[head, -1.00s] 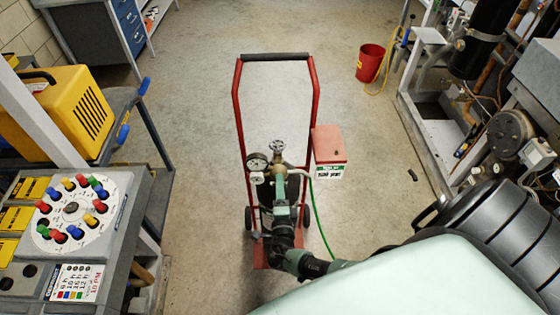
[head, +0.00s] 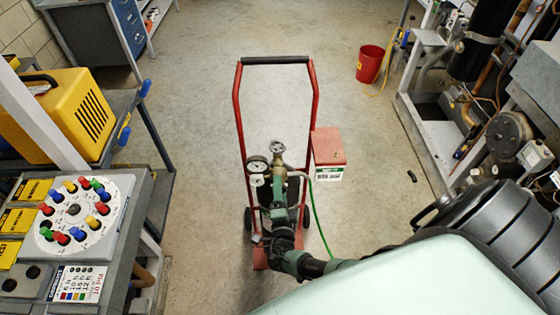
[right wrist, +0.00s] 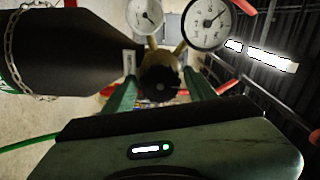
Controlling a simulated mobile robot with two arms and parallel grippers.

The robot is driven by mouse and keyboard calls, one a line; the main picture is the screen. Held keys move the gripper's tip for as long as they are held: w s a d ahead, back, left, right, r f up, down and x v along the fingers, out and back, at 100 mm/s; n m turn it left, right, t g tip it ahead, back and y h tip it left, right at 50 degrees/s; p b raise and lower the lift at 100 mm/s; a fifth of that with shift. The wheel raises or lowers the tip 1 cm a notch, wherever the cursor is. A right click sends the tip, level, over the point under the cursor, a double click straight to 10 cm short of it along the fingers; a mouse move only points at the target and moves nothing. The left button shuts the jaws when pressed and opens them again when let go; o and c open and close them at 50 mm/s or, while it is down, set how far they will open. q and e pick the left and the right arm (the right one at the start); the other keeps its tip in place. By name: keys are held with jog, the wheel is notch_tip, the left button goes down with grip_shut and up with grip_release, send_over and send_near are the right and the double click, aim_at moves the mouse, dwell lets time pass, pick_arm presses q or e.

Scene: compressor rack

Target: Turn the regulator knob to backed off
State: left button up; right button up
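The regulator (head: 278,172) is a brass body with two round gauges, at the top of a cylinder on a red hand cart. Its dark round knob (right wrist: 160,84) faces my right wrist camera. My right gripper (right wrist: 161,90) has its two green fingers on either side of the knob, with gaps that seem to show beside it; I see no clear contact. In the head view the right gripper (head: 279,192) is just in front of the regulator and hides the knob. The gauges show in the right wrist view, one white dial (right wrist: 207,23) at the top. My left gripper is not in view.
The red cart frame (head: 314,95) rises around the cylinder (right wrist: 70,50). A red box (head: 328,147) and a green hose (head: 319,215) are on the cart's right. A panel with coloured plugs (head: 107,225) stands at left. The floor behind the cart is clear.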

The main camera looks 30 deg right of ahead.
dwell(0.3)
jog(key=v, duration=0.8)
jog(key=shift+b, duration=0.35)
jog(key=shift+d+f, duration=0.1)
jog(key=shift+d, duration=0.05)
jog(key=s+d+f+m+g+y+b, duration=0.15)
jog(key=s+f+m+g, duration=0.25)
jog(key=s+f+m, duration=0.45)
jog(key=s+d+f+m+g+y+b, duration=0.1)
jog(key=s+f+m+g+b, duration=0.25)
jog(key=f, duration=0.75)
jog(key=s+d+f+m+g+y, duration=0.1)
jog(key=s+f+m+g, duration=0.3)
jog(key=s+f+m, duration=0.4)
jog(key=s+a+f+m+g+y+b, duration=0.1)
jog(key=s+a+f+m+y+b, duration=0.1)
jog(key=s+f+m, duration=0.5)
jog(key=s+a+f+m+g+y+b, duration=0.1)
jog(key=s+a+f+m+y+b, duration=0.2)
jog(key=s+m, duration=0.5)
notch_tip(320, 180, down, 4)
jog(key=a+m+y, duration=0.1)
jog(key=a+m, duration=0.1)
jog(key=m, duration=1)
jog(key=shift+s+a+m+g, duration=0.25)
jog(key=shift+s+m+g, duration=0.05)
jog(key=shift+s+g, duration=0.05)
